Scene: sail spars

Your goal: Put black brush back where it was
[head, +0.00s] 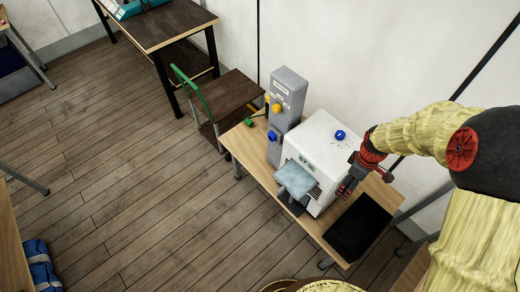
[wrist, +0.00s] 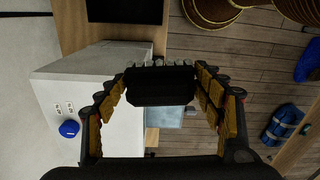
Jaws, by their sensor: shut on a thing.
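My gripper (head: 348,187) is at the right side of the white machine, above the wooden table (head: 262,165). In the wrist view my gripper (wrist: 160,90) has its fingers on both sides of the black brush (wrist: 160,88) and is shut on it. The brush is a dark block with short grey bristle tufts along its upper edge in that view. It is held off the table. In the head view the brush is too small and dark to tell apart from the fingers.
The white machine (head: 318,152) with a blue knob and pale front tray (head: 295,180) stands close to my gripper. A grey tower (head: 284,105) stands behind it. A flat black panel (head: 358,228) lies on the table's near right. A chair (head: 222,98) stands beyond; floor is open at left.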

